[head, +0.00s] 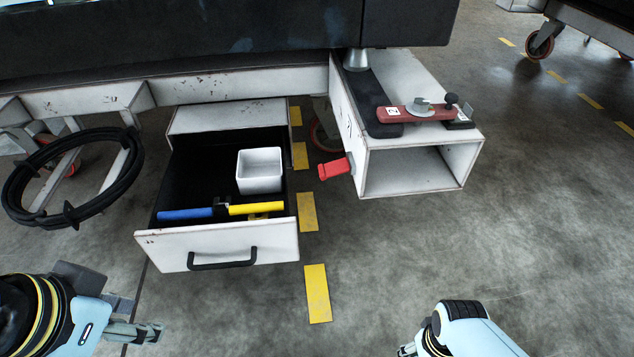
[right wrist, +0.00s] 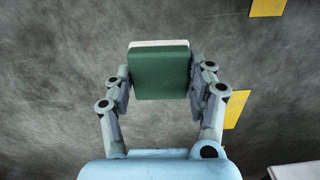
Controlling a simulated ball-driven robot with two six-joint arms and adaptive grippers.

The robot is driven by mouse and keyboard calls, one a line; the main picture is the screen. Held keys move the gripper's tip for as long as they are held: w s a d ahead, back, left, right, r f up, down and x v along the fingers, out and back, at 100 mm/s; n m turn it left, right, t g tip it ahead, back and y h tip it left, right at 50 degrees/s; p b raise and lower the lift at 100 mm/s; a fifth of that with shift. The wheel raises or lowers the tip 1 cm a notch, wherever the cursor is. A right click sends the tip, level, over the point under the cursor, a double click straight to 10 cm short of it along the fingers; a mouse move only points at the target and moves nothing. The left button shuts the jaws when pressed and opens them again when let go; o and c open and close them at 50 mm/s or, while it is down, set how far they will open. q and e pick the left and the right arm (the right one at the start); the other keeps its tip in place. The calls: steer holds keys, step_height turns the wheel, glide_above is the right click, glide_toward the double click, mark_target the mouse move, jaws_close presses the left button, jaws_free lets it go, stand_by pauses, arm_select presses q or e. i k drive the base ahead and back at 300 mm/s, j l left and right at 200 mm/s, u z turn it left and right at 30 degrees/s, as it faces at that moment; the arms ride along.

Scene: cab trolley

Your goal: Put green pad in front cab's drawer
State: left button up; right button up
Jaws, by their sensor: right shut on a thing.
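The green pad (right wrist: 159,75), a dark green block with a pale far edge, is between the two fingers of my right gripper (right wrist: 160,92) in the right wrist view. The fingers press on its left and right sides, above the floor. In the head view my right arm's end is at the bottom, and the pad does not show. The front cab's drawer (head: 215,245) is pulled open, with a white front and black handle. My left gripper (head: 150,333) is at the lower left in front of the drawer, seen side-on, so its opening is unclear.
The drawer holds a white square box (head: 259,171) and a tool with blue and yellow handles (head: 255,208). A black cable coil (head: 70,178) hangs left. Floor in front is clear.

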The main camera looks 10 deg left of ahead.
mark_target(205, 188)
steer(key=k+j, duration=0.1)
steer(key=j, duration=0.4)
steer(key=k+j+u, duration=0.1)
steer(key=j, duration=0.35)
steer(key=k+j, duration=0.1)
steer(key=j, duration=0.4)
steer(key=k+j+u, duration=0.1)
steer(key=j, duration=0.4)
steer(key=i+j, duration=0.15)
steer(key=j, duration=0.2)
steer(key=i+j+u, duration=0.1)
steer(key=i+j, duration=0.3)
steer(key=j, duration=0.2)
steer(key=k+j+u, duration=0.05)
